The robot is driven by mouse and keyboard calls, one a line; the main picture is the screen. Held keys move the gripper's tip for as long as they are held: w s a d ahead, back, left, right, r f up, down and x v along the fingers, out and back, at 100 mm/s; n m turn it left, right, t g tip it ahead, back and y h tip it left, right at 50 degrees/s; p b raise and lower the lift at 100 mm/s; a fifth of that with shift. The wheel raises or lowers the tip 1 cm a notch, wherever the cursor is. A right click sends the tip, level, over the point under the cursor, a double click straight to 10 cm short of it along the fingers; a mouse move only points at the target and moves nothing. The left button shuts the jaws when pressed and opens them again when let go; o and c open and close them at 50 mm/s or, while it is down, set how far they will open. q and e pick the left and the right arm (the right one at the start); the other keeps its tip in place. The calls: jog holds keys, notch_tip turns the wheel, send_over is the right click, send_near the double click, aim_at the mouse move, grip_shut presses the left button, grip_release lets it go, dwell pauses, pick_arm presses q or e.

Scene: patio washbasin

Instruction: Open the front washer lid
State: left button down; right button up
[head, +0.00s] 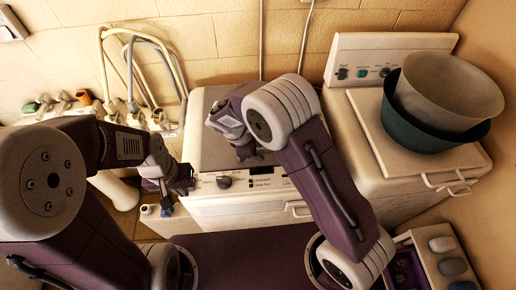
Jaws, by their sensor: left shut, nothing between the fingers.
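A white washer (240,205) stands in the middle, with a dark knob (223,182) and a small dark label panel on its front. Its grey top lid (216,152) looks flat and closed, partly hidden by my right arm. My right gripper (249,155) points down over the lid. I cannot tell whether it touches the lid or how far its fingers are apart. My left gripper (166,203) is shut and empty, just left of the washer's front left corner.
A second white machine (395,187) stands at right, with a pale bowl (447,92) nested in a dark green bowl (408,118) on its lid. Hoses (134,75) hang on the tiled wall at left. A crate (450,266) with bottles sits at lower right.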

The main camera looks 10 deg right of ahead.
jog(key=c, duration=0.5)
jog(key=shift+d, duration=0.15)
grip_shut()
dwell(0.7)
